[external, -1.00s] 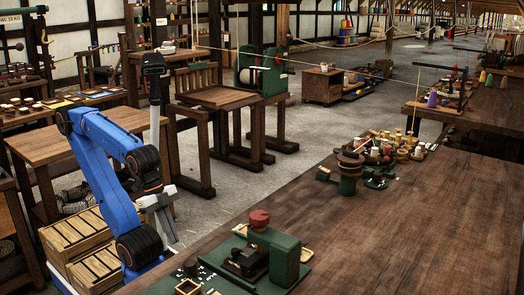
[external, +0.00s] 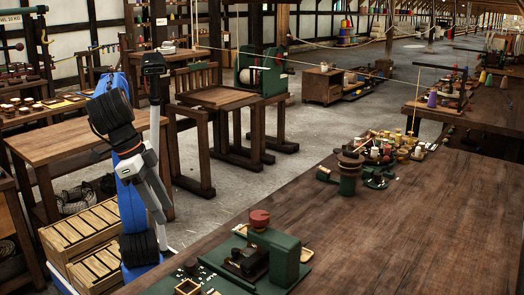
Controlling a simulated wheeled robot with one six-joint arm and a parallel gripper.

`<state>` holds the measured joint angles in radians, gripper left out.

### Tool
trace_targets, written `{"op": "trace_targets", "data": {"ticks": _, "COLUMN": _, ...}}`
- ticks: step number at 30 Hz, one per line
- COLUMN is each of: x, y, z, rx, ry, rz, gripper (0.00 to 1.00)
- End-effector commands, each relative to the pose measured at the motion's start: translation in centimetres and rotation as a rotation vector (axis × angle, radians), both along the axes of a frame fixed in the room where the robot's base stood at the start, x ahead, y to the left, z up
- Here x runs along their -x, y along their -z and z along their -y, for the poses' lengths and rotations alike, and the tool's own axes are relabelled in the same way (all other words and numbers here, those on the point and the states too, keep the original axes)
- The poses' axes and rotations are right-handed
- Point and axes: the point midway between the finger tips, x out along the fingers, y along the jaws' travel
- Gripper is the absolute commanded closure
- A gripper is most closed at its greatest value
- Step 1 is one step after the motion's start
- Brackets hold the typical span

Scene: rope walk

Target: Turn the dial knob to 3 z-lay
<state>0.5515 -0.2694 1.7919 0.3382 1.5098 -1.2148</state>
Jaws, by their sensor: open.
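A red round knob (external: 260,218) sits on top of a green machine (external: 285,262) on the near workbench; it looks like the dial knob. No scale or number on it is readable from here.
The workbench (external: 400,235) has a green stand with a brown round top (external: 350,170) and a cluster of small parts farther back. Wooden crates (external: 80,235) stand beside my base. A wooden table (external: 85,140) is behind my arm. The bench's right side is clear.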

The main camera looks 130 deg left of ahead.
Motion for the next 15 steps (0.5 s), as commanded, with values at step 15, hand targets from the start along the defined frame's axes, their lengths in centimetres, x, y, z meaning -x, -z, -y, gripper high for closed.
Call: {"op": "trace_targets", "data": {"ticks": 15, "x": -2.2, "y": -0.8, "z": 3.1, "rx": -0.014, "ry": -0.125, "rz": 0.038, "gripper": 0.57}}
